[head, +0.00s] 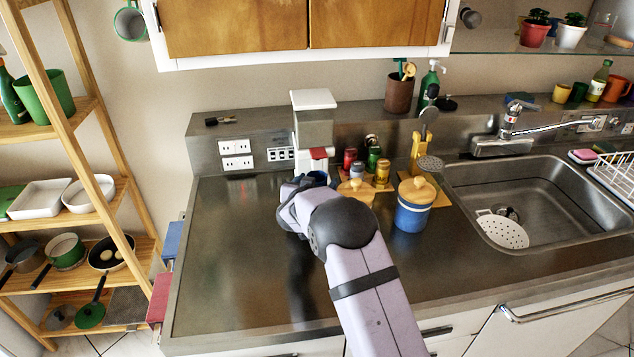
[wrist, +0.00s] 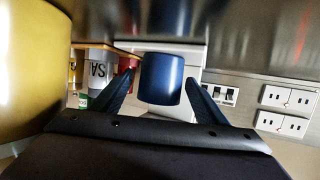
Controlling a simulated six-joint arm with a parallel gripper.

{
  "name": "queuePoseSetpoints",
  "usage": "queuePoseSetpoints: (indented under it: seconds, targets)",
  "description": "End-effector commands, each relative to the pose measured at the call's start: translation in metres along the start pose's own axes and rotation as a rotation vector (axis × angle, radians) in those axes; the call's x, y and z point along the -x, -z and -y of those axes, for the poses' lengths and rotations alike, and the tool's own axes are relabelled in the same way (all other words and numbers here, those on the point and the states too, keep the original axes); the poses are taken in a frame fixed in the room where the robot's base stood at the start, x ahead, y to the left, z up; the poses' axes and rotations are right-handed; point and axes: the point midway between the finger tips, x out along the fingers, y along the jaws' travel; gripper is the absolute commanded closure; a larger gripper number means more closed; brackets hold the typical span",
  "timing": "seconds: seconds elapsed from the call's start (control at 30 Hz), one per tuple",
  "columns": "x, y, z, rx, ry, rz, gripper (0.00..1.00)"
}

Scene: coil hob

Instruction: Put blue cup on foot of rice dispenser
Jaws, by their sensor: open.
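The blue cup (wrist: 162,80) shows in the wrist view, between the two fingers of my gripper (wrist: 160,78). The fingers are apart, one on each side of it, with a small gap visible at the right; I cannot tell whether the left finger touches it. The white rice dispenser (head: 314,125) stands against the back ledge in the head view, and a pale part of it (wrist: 185,53) shows behind the cup in the wrist view. I cannot tell whether the cup rests on the dispenser's foot. In the head view my arm hides the foot and most of the gripper.
A yellow container (wrist: 30,60) is close to my gripper in the wrist view. Several spice jars (head: 366,165) stand right of the dispenser, and a blue canister with a wooden lid (head: 412,212) is further right. The counter (head: 225,260) is clear at the left.

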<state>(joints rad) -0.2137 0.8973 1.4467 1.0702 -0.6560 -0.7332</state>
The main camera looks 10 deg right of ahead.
Motion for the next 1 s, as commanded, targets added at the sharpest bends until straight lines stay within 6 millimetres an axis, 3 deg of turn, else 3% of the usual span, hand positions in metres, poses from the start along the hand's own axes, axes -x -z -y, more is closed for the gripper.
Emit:
queuePoseSetpoints:
  seconds: [0.27, 0.7, 1.0]
  targets:
    - [0.017, 0.0, 0.001, 0.0, 0.002, -0.001, 0.33]
    - [0.067, -0.001, 0.001, 0.001, 0.001, 0.0, 0.33]
    - [0.073, -0.001, 0.0, 0.0, 0.0, 0.001, 0.33]
